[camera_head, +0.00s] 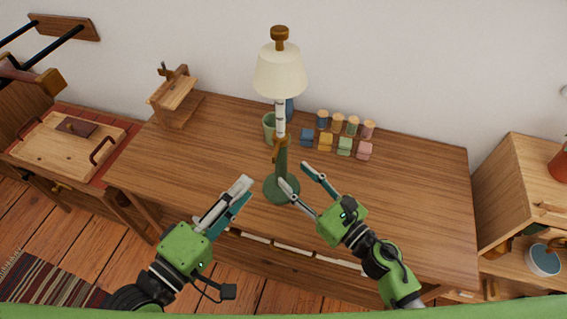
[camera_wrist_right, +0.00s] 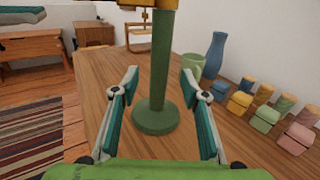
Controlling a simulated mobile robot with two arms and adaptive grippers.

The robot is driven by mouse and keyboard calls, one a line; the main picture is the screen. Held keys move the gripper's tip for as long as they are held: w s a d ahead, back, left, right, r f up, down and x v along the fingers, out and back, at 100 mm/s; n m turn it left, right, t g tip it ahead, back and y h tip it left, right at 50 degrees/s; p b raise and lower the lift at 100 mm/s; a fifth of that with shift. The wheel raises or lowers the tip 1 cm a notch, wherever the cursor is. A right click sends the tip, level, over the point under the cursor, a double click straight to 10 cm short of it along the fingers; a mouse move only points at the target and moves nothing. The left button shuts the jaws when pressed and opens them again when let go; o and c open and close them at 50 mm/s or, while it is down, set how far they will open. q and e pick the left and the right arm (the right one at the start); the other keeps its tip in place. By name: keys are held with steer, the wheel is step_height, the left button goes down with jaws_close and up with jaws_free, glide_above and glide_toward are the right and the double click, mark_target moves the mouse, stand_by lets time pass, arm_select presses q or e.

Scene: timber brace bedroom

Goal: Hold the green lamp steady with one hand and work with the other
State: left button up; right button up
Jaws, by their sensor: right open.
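The green lamp (camera_head: 281,160) stands upright on the wooden desk (camera_head: 400,200). It has a round green base, a wooden collar, a pale upper stem and a cream shade (camera_head: 280,72) with a brown cap. In the right wrist view its green stem (camera_wrist_right: 161,60) appears between my open fingers, apart from both. My right gripper (camera_head: 296,174) is open and empty, close to the lamp's front right side; it also shows in the right wrist view (camera_wrist_right: 160,73). My left gripper (camera_head: 246,188) is left of the lamp base, with nothing visible in it; its fingers overlap in view.
A green cup (camera_head: 269,125) and a blue vase (camera_head: 289,108) stand close behind the lamp. Several coloured blocks (camera_head: 326,142) and wooden-topped jars (camera_head: 337,122) are to the right. A wooden stand (camera_head: 176,97) is at the back left. The desk's right side is clear.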

mark_target(285, 167)
steer(key=x, duration=0.6)
steer(key=shift+w+a, duration=0.2)
